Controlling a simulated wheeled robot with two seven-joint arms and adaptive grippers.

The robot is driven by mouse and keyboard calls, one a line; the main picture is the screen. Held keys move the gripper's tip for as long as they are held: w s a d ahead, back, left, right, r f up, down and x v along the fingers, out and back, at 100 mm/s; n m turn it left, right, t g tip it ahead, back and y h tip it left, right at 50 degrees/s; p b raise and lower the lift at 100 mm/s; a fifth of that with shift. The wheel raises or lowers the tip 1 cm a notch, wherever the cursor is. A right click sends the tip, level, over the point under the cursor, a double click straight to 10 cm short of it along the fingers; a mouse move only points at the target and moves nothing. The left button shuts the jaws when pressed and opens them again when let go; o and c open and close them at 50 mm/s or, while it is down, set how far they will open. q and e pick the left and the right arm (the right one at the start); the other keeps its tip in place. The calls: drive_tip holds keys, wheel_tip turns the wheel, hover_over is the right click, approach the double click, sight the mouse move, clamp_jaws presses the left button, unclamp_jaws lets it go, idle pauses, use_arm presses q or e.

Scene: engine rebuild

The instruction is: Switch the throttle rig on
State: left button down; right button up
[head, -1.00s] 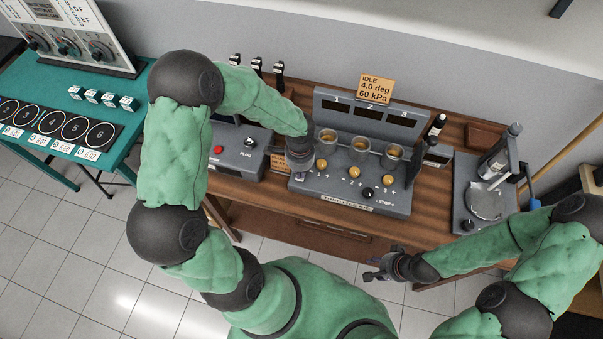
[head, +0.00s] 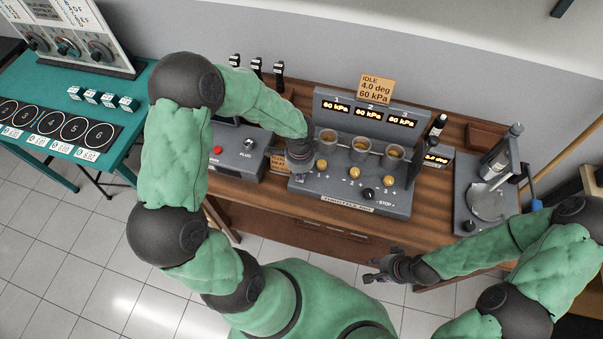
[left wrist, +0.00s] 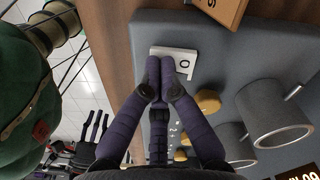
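The throttle rig (head: 340,202) is a grey console on the wooden bench, with three metal cups, yellow knobs and a black knob at the stop mark. Its three displays (head: 369,113) are lit and each reads 60 kPa. A small white switch (left wrist: 186,62) marked O sits on the rig's left part. My left gripper (head: 301,176) is over that part; in the left wrist view its fingertips (left wrist: 160,64) are together and at the switch, covering part of it. My right gripper (head: 369,270) is empty, fingers apart, in front of the bench.
A lit small readout (head: 437,159) stands right of the rig, beside a dark bottle. A grey press-like stand (head: 487,205) is farther right. A grey box with a red button (head: 236,155) is left. An IDLE card (head: 375,88) reads 4.0 deg, 60 kPa.

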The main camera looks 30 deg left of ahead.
use_arm(q)
drive_tip(key=shift+r+p, duration=2.5)
drive_tip(key=shift+r, duration=0.95)
use_arm(e)
wheel_tip(320, 180, up, 5)
drive_tip(key=shift+r, duration=0.1)
use_arm(q)
drive_tip(key=shift+s+f, duration=0.1)
use_arm(e)
drive_tip(key=shift+s, duration=0.15)
